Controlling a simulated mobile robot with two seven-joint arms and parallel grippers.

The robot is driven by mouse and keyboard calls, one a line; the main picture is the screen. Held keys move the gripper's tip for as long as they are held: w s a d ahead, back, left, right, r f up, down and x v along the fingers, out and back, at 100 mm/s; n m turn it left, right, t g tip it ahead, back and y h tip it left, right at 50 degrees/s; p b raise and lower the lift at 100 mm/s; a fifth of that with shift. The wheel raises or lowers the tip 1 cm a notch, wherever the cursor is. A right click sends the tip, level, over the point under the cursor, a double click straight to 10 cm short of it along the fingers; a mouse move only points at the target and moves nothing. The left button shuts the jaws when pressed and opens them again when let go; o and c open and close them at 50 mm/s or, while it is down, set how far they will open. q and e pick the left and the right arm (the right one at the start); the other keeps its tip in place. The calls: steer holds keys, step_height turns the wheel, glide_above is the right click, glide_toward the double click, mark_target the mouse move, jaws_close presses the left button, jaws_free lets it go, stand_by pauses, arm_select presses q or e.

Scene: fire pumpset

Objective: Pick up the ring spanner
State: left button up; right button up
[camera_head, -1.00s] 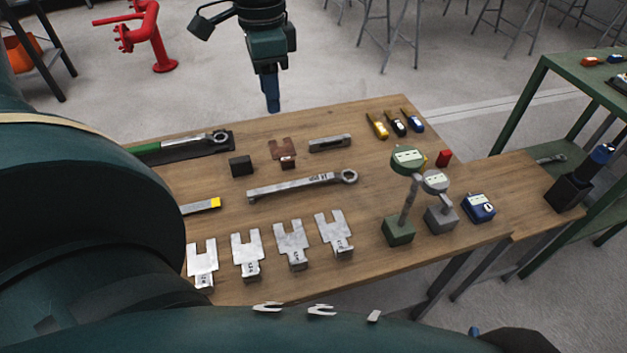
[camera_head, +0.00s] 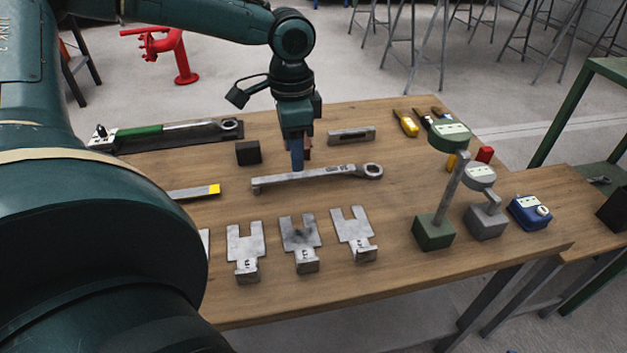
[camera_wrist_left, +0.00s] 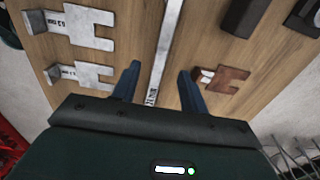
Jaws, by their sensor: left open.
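The ring spanner (camera_head: 318,177) is a long silver bar with a ring at its right end. It lies on the wooden table, left to right across the middle in the head view. My left gripper (camera_head: 298,165) points down over the spanner's middle, fingers near its far edge. In the left wrist view the spanner (camera_wrist_left: 161,62) runs between the two open blue fingers of my left gripper (camera_wrist_left: 158,84), with a gap on each side. Whether the fingertips reach down beside it, I cannot tell. My right gripper is not in view.
Slotted metal shims (camera_head: 302,238) lie in front of the spanner. A black block (camera_head: 248,152) and a flat grey bar (camera_head: 351,135) lie behind it. A brown shim (camera_wrist_left: 222,79) lies close by one finger. Dial gauges on stands (camera_head: 433,233) stand to the right.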

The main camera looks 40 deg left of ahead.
mark_target(294, 175)
arm_select(q)
step_height(294, 175, down, 6)
steer(key=b, duration=0.3)
steer(key=shift+s+a+r, duration=0.1)
steer(key=shift+a+r, duration=0.05)
steer(key=shift+r, duration=0.2)
jaws_close()
